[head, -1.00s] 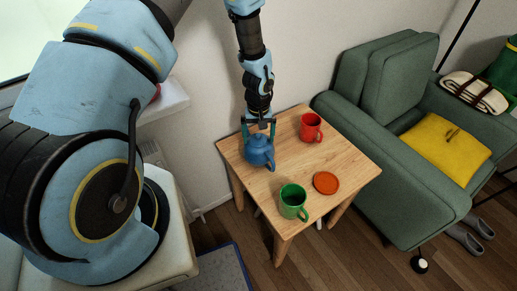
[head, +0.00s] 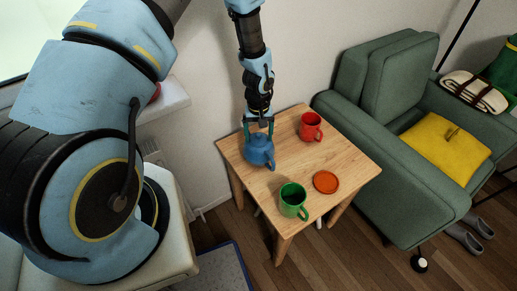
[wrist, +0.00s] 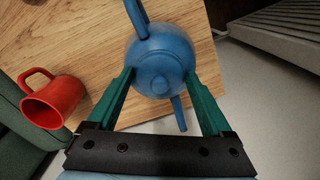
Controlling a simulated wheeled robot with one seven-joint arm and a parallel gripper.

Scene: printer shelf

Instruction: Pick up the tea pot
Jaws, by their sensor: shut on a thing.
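The blue tea pot (head: 259,151) is at the left back part of the small wooden table in the head view. In the wrist view the tea pot (wrist: 160,62) is seen from above, with its lid knob, spout and handle showing. My gripper (head: 258,128) is above and around it, its green fingers one on each side of the pot body. In the wrist view my gripper (wrist: 162,88) is shut on the pot, with both fingertips against its sides. Whether the pot's base is off the tabletop cannot be told.
The wooden table (head: 340,162) also bears a red mug (head: 310,127) behind right, a green mug (head: 292,201) in front and an orange saucer (head: 326,182). The red mug (wrist: 54,102) is left of my gripper in the wrist view. A green armchair (head: 375,135) stands right; the wall is behind.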

